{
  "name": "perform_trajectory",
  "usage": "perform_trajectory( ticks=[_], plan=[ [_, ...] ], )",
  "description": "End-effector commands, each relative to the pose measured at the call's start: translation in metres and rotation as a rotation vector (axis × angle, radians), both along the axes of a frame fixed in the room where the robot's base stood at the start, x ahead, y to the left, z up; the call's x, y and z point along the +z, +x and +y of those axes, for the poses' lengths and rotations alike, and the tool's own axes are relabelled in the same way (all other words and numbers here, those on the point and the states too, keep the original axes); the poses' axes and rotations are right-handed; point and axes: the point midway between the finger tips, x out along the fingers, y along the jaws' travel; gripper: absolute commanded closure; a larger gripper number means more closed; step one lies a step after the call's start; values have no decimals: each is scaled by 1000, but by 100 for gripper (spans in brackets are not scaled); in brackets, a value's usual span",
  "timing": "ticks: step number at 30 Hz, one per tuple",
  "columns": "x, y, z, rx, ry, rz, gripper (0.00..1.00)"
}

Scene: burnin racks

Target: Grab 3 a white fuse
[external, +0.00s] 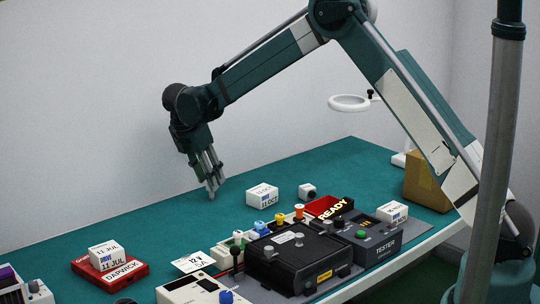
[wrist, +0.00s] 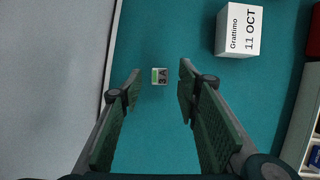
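A small pale block (wrist: 160,76) marked "3 A" with a green patch lies on the green table mat in the wrist view. It appears to be the white 3 A fuse. My gripper (wrist: 159,73) is open and empty, and its two fingers frame the fuse with a gap on each side. In the external view my gripper (external: 212,192) points down over the far left part of the table. I cannot make out the fuse there. How high the fingertips are above the mat is hard to tell.
A white box (wrist: 238,30) marked "11 OCT" stands right of the fuse; it also shows in the external view (external: 262,196). The mat around the fuse is clear.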

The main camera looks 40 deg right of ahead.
Motion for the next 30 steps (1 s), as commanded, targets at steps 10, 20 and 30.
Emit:
perform_trajectory(
  ticks=[10, 20, 30],
  plan=[
    [-32, 2, -12, 1, 0, 0, 67],
    [-33, 2, -12, 0, 0, 0, 67],
    [-33, 2, -12, 0, 0, 0, 78]
  ],
)
